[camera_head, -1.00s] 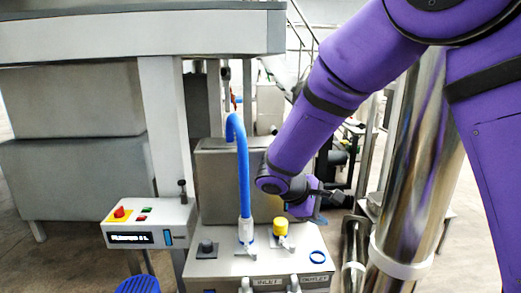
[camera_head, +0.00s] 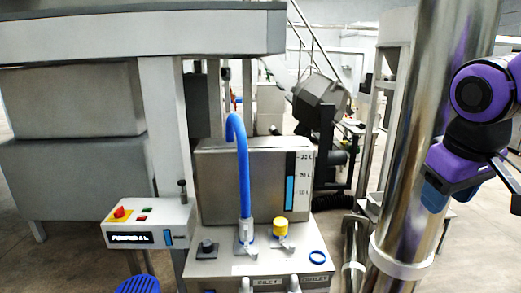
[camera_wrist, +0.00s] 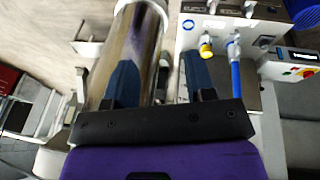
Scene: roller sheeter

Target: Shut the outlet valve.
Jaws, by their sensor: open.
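The outlet valve appears to be the white handle (camera_head: 295,284) beside the label reading OUTLET (camera_head: 314,279), at the front lower edge of the steel unit; the bottom of the picture cuts it off. A similar white handle (camera_head: 245,285) stands by the INLET label. In the wrist view, the white handles (camera_wrist: 212,6) show at the top edge, partly cut off. My gripper (camera_head: 472,190) is at the far right, apart from the unit and beyond the steel column in the picture. In the wrist view, its blue fingers (camera_wrist: 160,86) are spread, with nothing held.
A blue hose (camera_head: 243,170) and a yellow-capped fitting (camera_head: 281,228) rise from the unit top. A blue ring (camera_head: 317,257) lies at its right. A control box (camera_head: 148,224) with a red button stands left. A level-marked tank (camera_head: 240,185) stands behind.

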